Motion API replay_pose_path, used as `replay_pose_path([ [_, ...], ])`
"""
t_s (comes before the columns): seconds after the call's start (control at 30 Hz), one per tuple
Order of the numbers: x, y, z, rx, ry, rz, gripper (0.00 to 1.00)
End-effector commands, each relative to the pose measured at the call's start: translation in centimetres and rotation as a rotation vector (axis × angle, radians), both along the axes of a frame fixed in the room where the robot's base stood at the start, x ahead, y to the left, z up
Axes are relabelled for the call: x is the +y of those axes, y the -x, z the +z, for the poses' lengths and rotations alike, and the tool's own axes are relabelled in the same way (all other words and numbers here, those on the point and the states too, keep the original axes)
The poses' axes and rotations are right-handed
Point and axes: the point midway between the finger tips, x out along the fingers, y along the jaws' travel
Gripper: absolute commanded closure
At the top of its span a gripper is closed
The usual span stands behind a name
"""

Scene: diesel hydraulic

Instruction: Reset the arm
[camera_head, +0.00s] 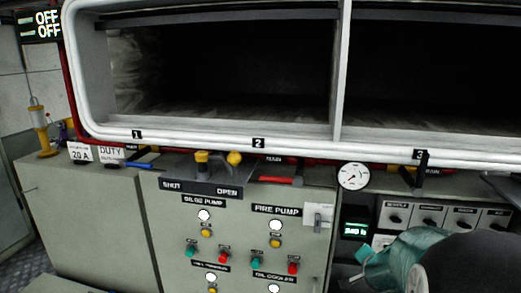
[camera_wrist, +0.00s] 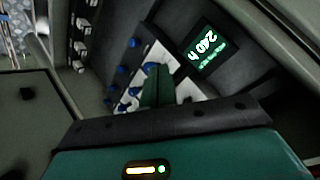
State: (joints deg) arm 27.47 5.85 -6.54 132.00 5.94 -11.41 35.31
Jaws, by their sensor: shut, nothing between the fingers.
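My gripper (camera_wrist: 157,84) is shut and empty in the wrist view. Its green fingers are together, pointing at a panel with several blue knobs (camera_wrist: 122,108) on white plates. I cannot tell whether the fingertips touch the panel. A dark screen (camera_wrist: 208,48) with lit digits stands just right of them. In the head view, my teal and black arm is low at the right, in front of the right-hand cabinet. It hides part of that cabinet, and the fingertips are hard to make out there.
A grey control cabinet (camera_head: 172,220) with buttons and lamps fills the middle. A pressure gauge (camera_head: 353,176) and a row of dark switches (camera_head: 429,217) are near my arm. A white-framed window (camera_head: 255,144) lies above. A yellow oil can (camera_head: 41,128) stands at the left.

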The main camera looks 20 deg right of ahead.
Motion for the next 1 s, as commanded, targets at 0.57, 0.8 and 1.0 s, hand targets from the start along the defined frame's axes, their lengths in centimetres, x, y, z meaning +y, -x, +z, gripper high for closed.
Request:
replay_pose_path([
  [0.57, 25.5, 9.8, 9.9, 0.408, 0.192, 0.837, 1.00],
  [0.8, 30.1, 16.5, 11.0, 0.540, 0.298, 1.087, 1.00],
  [1.0, 30.6, 17.9, 10.9, 0.572, 0.318, 1.135, 1.00],
])
